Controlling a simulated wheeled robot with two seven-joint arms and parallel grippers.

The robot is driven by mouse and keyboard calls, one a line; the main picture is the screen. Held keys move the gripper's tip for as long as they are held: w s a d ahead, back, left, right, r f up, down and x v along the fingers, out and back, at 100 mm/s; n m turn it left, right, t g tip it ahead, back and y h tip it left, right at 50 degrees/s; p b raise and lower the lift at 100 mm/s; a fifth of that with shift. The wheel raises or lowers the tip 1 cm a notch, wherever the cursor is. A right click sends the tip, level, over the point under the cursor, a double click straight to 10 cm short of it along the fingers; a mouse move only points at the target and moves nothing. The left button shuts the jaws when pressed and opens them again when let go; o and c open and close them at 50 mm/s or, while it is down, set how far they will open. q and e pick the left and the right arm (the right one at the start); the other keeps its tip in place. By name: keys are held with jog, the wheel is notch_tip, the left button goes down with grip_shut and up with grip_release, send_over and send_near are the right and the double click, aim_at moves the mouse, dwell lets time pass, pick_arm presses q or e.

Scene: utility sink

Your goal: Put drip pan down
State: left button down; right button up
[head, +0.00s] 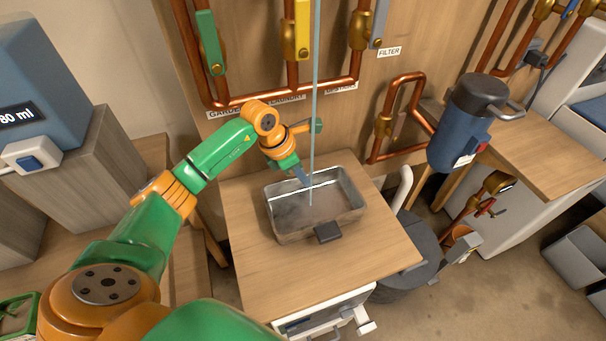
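The drip pan (347,222) is a worn grey metal tray with a dark block (328,232) on its front side. It appears to rest level on the wooden cabinet top (268,285), though a small gap beneath it would be hard to see. My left gripper (303,179) reaches down to the pan's back rim from behind. Its fingertips are small here, and I cannot tell whether they grip the rim. A thin pale blue vertical stream (314,90) comes down into the pan. My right gripper is not in view.
Copper pipes (285,97) with green, yellow and blue-grey valve handles run along the wooden back panel. A blue canister (463,125) hangs at the right. A dark round bin (412,255) stands right of the cabinet. The cabinet top is clear in front of the pan.

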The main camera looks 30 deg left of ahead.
pick_arm(q)
jog(key=c, duration=1.1)
grip_release()
jog(key=shift+r, duration=0.2)
jog(key=v, duration=0.1)
jog(key=b+v, duration=0.1)
jog(key=v, duration=0.2)
jog(key=shift+s+a+r, duration=0.15)
jog(key=shift+s+a, duration=0.25)
jog(key=shift+a, duration=0.1)
jog(key=s+a+b, duration=0.2)
jog(key=s+a, duration=0.1)
jog(key=s+a+b, duration=0.3)
jog(key=s, duration=0.1)
jog(key=shift+s+a+f, duration=0.2)
jog(key=shift+s+a, duration=0.1)
jog(key=shift+a, duration=0.05)
jog(key=shift+s+a+r+b, duration=0.3)
jog(key=shift+s+b, duration=0.1)
jog(key=shift+b, duration=0.1)
jog(key=shift+r, duration=0.1)
